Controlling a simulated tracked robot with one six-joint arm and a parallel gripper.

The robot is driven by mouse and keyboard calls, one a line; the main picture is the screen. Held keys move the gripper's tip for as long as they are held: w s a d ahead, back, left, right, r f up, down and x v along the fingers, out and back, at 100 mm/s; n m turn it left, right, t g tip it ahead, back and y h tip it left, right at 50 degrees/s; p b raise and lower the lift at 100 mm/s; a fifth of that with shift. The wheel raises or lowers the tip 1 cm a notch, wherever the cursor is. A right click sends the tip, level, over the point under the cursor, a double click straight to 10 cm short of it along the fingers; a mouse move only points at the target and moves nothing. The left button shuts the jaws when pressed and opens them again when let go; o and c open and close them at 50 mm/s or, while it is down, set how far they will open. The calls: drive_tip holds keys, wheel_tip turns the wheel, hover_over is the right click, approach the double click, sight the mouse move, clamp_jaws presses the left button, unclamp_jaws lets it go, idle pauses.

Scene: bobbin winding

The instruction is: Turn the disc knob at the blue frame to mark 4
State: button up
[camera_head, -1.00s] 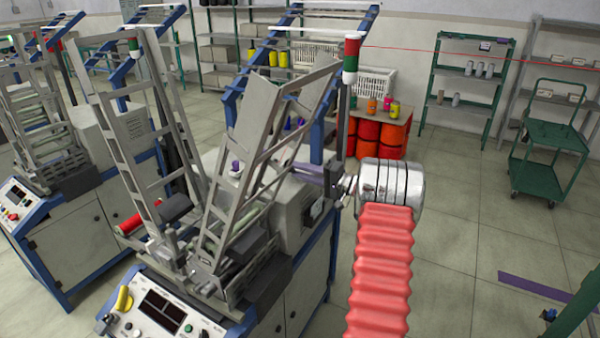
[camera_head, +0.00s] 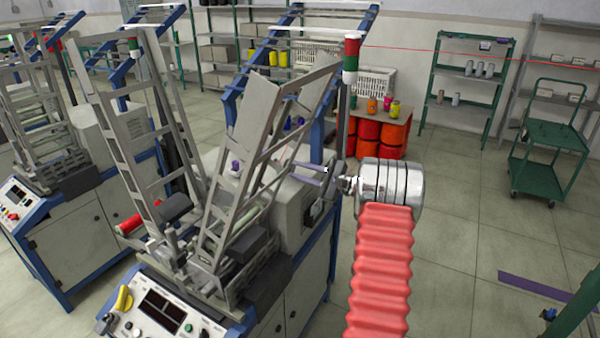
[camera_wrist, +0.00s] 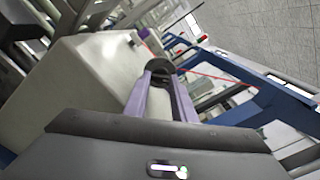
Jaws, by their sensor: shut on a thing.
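The disc knob (camera_wrist: 160,65) shows in the wrist view as a dark round disc beside a pale machine housing. My gripper (camera_wrist: 157,76) has its two purple fingers reaching to the disc, shut on it. In the head view my gripper (camera_head: 298,172) is at the right side of the winding machine, its fingers pointing left toward the housing. The knob is too hidden there to make out. The blue frame (camera_head: 331,250) of this machine runs down below my gripper. No mark numbers can be read in either view, so the knob's setting cannot be told.
The slanted grey ladder racks (camera_head: 262,165) of the machine stand close left of my gripper. A signal post (camera_head: 350,62) with red and green bands rises just behind it. Red drums (camera_head: 376,136) stand under a small table behind. Floor to the right is mostly clear.

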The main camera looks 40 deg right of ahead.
drive_tip(key=m, duration=0.4)
drive_tip(key=shift+f+m, duration=0.35)
drive_tip(key=shift+m, duration=0.05)
drive_tip(key=m, duration=0.4)
drive_tip(key=shift+s+f+m, duration=0.1)
drive_tip(key=shift+m, duration=0.3)
drive_tip(key=o, duration=1.1)
drive_tip(key=shift+c, duration=0.2)
drive_tip(key=shift+r, duration=0.2)
